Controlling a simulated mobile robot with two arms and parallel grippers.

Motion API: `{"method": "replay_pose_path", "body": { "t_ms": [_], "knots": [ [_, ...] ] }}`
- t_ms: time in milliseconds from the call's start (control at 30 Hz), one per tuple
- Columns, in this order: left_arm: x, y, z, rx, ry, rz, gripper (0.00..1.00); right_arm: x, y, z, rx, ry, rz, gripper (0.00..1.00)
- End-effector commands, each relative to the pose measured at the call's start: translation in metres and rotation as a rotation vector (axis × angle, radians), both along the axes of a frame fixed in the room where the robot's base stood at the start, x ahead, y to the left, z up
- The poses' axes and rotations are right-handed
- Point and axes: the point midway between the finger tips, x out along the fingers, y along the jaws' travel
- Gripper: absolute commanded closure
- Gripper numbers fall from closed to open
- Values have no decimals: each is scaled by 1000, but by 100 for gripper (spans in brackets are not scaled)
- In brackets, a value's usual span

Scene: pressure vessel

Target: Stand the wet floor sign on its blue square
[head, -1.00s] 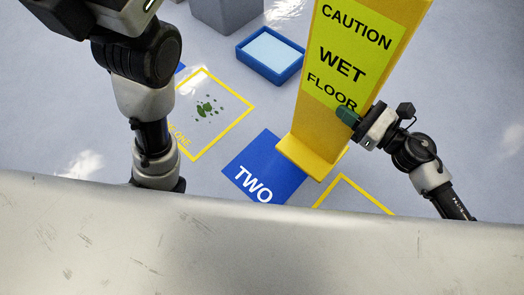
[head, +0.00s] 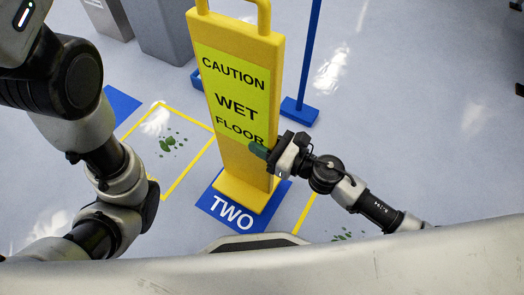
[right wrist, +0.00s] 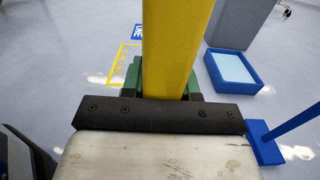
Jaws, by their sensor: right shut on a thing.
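The yellow wet floor sign (head: 236,110) is upright in the head view, with a handle on top and "CAUTION WET FLOOR" on its face. Its base overlaps the blue square (head: 237,214) marked "TWO"; I cannot tell whether the base touches the floor. My right gripper (head: 262,150) is shut on the right edge of the sign, low on its panel. In the right wrist view the sign (right wrist: 175,45) stands between green fingertips. My left arm comes in from the left in the head view, and its gripper is not in view.
A blue post on a blue base (head: 299,111) stands behind the sign to the right. A grey bin (head: 170,30) stands at the back. A blue tray (right wrist: 233,72) shows in the right wrist view. Yellow floor outlines with green spots (head: 172,144) lie beside the square.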

Motion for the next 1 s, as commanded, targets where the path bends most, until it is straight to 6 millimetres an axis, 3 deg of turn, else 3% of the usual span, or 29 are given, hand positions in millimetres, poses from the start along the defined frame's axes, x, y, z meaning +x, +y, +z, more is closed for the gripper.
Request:
{"method": "replay_pose_path", "body": {
  "t_ms": [267,700,733,867,1000],
  "knots": [
    [-1,0,-33,0,-2,0,57,1,0,-35,4,-1,0,100],
    [-1,0,-36,0,-2,0,57,0,0,-39,5,-2,0,100],
    [-1,0,-36,0,-2,0,57,0,-1,-41,0,2,0,67],
    [-1,0,-35,0,-2,0,57,0,-1,-40,0,2,0,47],
    [-1,0,-35,0,-2,0,57,0,-1,-40,0,2,0,45]
  ]
}}
